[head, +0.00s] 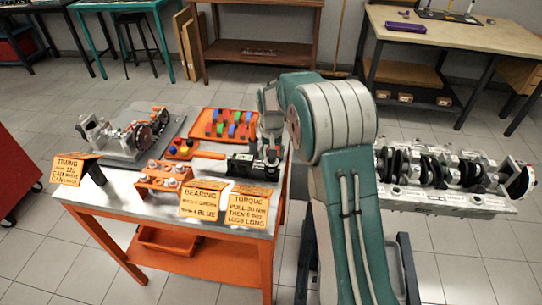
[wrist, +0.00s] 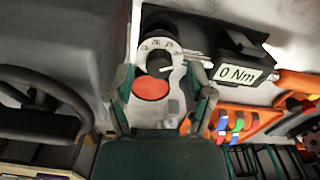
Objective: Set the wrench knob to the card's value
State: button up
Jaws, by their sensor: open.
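The knob (wrist: 158,60) is a pale dial ring with dark numbers around a dark centre, at the top middle of the wrist view. A red disc (wrist: 151,89) shows just below it. The wrench's display (wrist: 238,75) reads 0 Nm; in the head view the wrench (head: 238,163) lies on the bench with an orange handle to the left. My gripper (wrist: 163,88) is open, its fingers either side of the red disc and just short of the dial; contact cannot be told.
The bench (head: 130,190) also carries an orange tray of coloured parts (head: 222,124), an orange rack (head: 163,176), a bearing card (head: 201,199), a timing card (head: 72,169) and an engine part (head: 130,135). An engine block (head: 445,199) stands right of my arm.

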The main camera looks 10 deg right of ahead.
notch_tip(320, 180, up, 11)
dwell(0.3)
jog(key=s+r+t, duration=0.2)
jog(key=s+r, duration=0.3)
jog(key=s, duration=0.4)
jog(key=s+r+t, duration=0.1)
jog(key=s+r, duration=0.5)
jog(key=s, duration=0.2)
jog(key=s+f+n+t, duration=0.1)
jog(key=s+f+t, duration=0.1)
jog(key=s, duration=1.4)
jog(key=shift+s+f+n+t, duration=0.2)
jog(key=shift+f+n+t, duration=0.1)
jog(key=shift+f, duration=0.3)
